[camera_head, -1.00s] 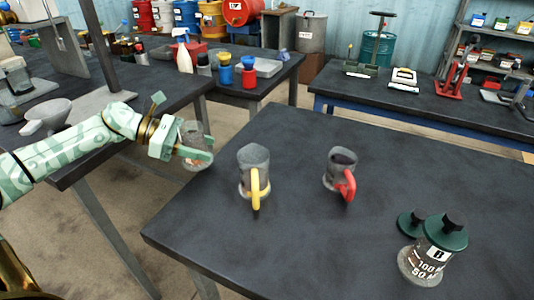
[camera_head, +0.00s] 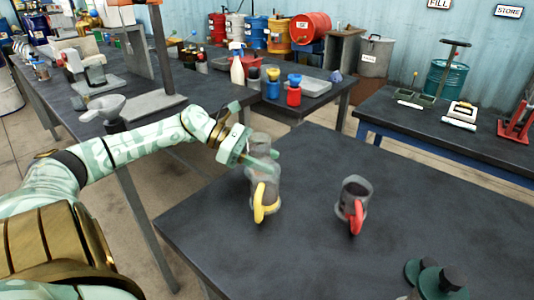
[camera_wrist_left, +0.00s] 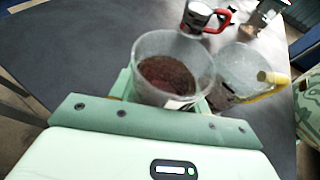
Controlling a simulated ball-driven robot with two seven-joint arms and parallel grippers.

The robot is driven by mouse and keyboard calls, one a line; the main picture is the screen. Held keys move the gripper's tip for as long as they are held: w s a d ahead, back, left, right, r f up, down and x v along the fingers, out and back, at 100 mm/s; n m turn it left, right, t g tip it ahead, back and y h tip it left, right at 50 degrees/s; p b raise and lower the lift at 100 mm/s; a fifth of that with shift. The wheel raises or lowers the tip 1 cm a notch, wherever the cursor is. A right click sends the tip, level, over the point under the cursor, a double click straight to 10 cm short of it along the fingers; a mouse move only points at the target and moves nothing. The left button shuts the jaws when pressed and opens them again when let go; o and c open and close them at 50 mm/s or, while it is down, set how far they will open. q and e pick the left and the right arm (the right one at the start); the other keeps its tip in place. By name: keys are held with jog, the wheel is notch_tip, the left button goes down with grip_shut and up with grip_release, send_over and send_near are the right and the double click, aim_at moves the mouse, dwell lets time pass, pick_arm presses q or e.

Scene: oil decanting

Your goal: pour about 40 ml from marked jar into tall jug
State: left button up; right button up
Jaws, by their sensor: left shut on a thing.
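My left gripper (camera_head: 262,162) is shut on a clear, open jar (camera_wrist_left: 150,44). The jar holds dark reddish-brown contents, and a bit of white label shows on its side. In the head view the jar overlaps the top of a grey see-through jug with a yellow handle (camera_head: 266,195); I cannot tell whether they touch. In the wrist view this jug (camera_wrist_left: 240,72) stands just right of the held jar, and no stream shows. A shorter-looking jug with a red handle (camera_head: 355,193) stands to the right, with dark contents. My right gripper is out of view.
The dark table (camera_head: 310,240) is clear around the jugs. Other benches hold a funnel (camera_head: 102,106), bottles and trays.

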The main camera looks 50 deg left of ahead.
pick_arm(q)
jog(key=r+p, duration=0.2)
jog(key=r, duration=0.1)
jog(key=r+m+y+p, duration=0.1)
jog(key=r+p, duration=0.1)
jog(key=s+d+r+m+p, duration=0.1)
jog(key=r+p, duration=0.2)
jog(key=shift+d+r+t+y, duration=0.1)
jog(key=shift+r+t+y, duration=0.25)
jog(key=shift+t+y, duration=0.05)
jog(key=d+r+m+y+p, duration=0.1)
jog(key=p, duration=0.2)
jog(key=s+d+m+t+y+p, duration=0.1)
jog(key=m+p, duration=0.1)
jog(key=p, duration=0.1)
jog(key=shift+r+t+y, duration=0.3)
jog(key=shift+r+y, duration=0.05)
jog(key=shift+y, duration=0.05)
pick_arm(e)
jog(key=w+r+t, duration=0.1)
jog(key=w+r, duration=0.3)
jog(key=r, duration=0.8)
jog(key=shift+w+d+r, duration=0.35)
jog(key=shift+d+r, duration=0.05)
pick_arm(q)
jog(key=shift+s+r, duration=0.1)
jog(key=shift+r, duration=0.05)
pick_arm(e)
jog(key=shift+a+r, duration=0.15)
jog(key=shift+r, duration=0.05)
